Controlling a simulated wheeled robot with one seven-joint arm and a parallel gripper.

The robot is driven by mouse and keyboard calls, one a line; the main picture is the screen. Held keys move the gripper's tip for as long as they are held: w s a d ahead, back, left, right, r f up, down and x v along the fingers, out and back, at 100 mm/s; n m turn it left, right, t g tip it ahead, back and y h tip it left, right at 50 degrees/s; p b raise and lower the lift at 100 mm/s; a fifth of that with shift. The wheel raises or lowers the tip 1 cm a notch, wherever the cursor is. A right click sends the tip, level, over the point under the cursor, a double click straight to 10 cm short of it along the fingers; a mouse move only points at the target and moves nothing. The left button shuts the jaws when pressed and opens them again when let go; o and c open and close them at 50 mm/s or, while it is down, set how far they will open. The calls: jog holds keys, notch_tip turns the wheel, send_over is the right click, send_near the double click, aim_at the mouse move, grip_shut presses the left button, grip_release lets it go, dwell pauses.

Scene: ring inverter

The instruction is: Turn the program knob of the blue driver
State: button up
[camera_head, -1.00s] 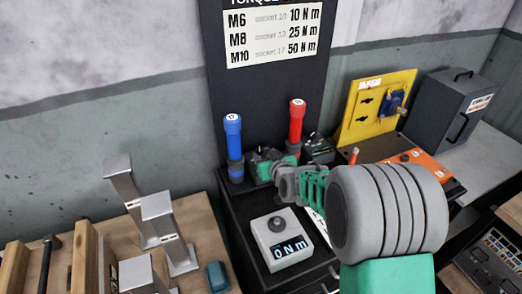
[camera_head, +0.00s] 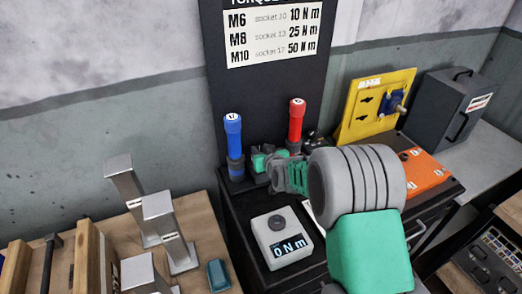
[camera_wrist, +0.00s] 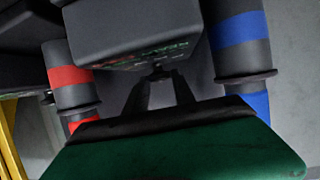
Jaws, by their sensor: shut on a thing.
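The blue driver (camera_head: 233,135), a blue cylinder with a dark lower part, stands upright on the dark cabinet. It also shows at the right in the wrist view (camera_wrist: 240,32). A dark control box (camera_wrist: 135,32) with small red and green lettering sits between the blue and red drivers. My gripper (camera_wrist: 158,82) is at the box's near face, its two dark fingers shut on the small dark program knob (camera_wrist: 157,71). The fingers hide part of the knob, and its setting cannot be read. In the head view my gripper (camera_head: 268,168) is beside the blue driver's foot.
The red driver (camera_head: 296,125) stands close to the right of the box. A torque meter (camera_head: 281,240) reading 0 N m lies in front of my gripper. Metal brackets (camera_head: 165,225) stand on the wooden bench at left. A yellow panel (camera_head: 375,100) stands behind at right.

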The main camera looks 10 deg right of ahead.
grip_shut()
jog(key=shift+d+f+n+y+b, duration=0.1)
jog(key=shift+f+n+y+b, duration=0.2)
jog(key=shift+b, duration=0.45)
jog(key=shift+d+n+y+b, duration=0.2)
jog(key=shift+n+y+b, duration=0.35)
jog(key=shift+b, duration=0.6)
jog(key=y+b, duration=0.1)
jog(key=n+b, duration=0.1)
jog(key=b, duration=0.1)
jog(key=shift+w+d+f+g+y, duration=0.1)
jog(key=shift+f+g+y, duration=0.05)
jog(key=shift+g+y, duration=0.25)
jog(key=n+g+y+b, duration=0.1)
jog(key=n+y+b, duration=0.1)
jog(key=b, duration=0.1)
jog(key=shift+r, duration=0.2)
jog(key=shift+w+d+r+n+g+y+b, duration=0.15)
jog(key=shift+n+g+y+b, duration=0.25)
jog(key=shift+n+y+b, duration=0.4)
jog(key=shift+r, duration=0.1)
jog(key=o, duration=0.7)
grip_release()
